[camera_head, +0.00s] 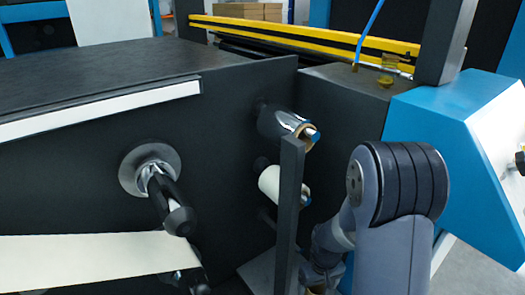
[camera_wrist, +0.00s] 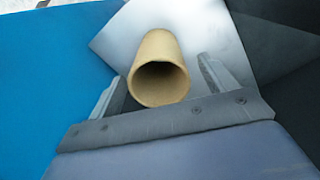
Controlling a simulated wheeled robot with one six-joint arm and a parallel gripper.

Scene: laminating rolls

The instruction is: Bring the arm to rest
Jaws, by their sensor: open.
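My gripper (camera_wrist: 161,70) is open in the wrist view, with one finger on each side of a tan cardboard tube (camera_wrist: 156,78). The tube's hollow end faces the camera. Gaps show between the tube and both fingers, so they do not appear to touch it. How deep the tube lies between the fingers is hard to tell. In the head view my grey arm (camera_head: 395,190) is bent at the right and reaches down. The gripper itself cannot be made out there.
A dark upright post (camera_head: 289,205) stands just left of my arm. Behind it, a silver roller (camera_head: 283,124) and a white roll (camera_head: 279,186) stick out from the dark machine panel. A black-tipped spindle (camera_head: 168,200) juts out at left. A blue housing (camera_head: 455,130) is close on the right.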

